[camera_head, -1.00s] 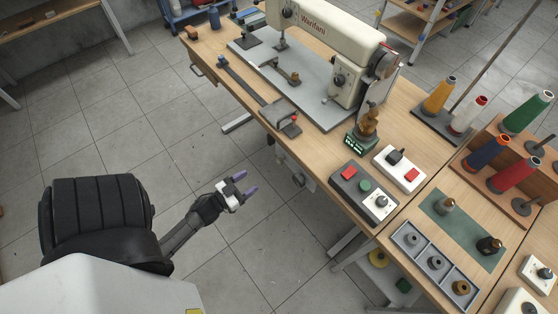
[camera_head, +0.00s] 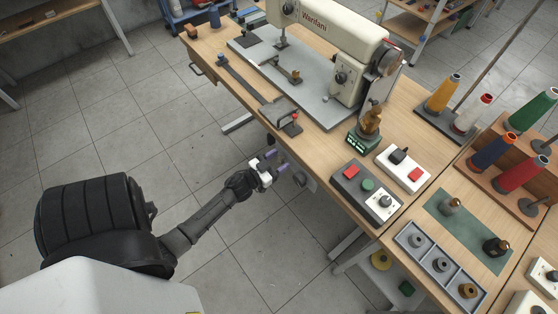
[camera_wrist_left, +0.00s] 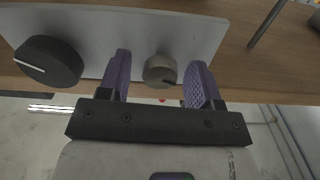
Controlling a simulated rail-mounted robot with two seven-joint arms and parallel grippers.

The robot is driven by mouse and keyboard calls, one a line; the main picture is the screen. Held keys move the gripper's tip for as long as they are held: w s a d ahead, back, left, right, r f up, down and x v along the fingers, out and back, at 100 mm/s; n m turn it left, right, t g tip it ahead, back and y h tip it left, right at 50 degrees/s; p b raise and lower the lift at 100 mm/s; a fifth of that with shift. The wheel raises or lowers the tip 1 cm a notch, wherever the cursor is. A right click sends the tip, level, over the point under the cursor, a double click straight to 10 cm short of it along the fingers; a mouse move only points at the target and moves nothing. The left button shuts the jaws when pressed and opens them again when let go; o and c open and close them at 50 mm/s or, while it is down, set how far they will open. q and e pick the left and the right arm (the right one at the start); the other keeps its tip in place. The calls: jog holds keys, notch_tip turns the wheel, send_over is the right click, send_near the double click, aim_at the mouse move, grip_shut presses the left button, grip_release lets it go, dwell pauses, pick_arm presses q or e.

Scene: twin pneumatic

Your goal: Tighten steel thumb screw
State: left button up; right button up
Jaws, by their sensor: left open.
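The steel thumb screw (camera_wrist_left: 160,70) is a small round grey knob in the left wrist view, on a pale grey panel (camera_wrist_left: 140,22). My left gripper (camera_wrist_left: 158,82) is open, with one purple finger on each side of the screw. Gaps show between the screw and both fingers, and I see no contact. In the head view my left gripper (camera_head: 279,161) is at the front edge of the table, close to the panel below it. The thumb screw cannot be made out there. My right gripper is not in view.
A larger black knob (camera_wrist_left: 48,62) with a white line sits left of the screw on the panel. The wooden table (camera_head: 325,158) carries a sewing machine (camera_head: 335,35), a switch box (camera_head: 367,190) and thread cones. Open floor (camera_head: 150,130) lies left of the table.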

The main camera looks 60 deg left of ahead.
pick_arm(q)
jog(key=shift+w, duration=0.2)
jog(key=shift+c, duration=0.2)
jog(key=c, duration=0.9)
jog(key=m+p, duration=0.1)
jog(key=m, duration=0.5)
jog(key=shift+m, duration=0.4)
jog(key=m, duration=0.3)
jog(key=shift+f+m, duration=0.1)
jog(key=shift+m, duration=2.1)
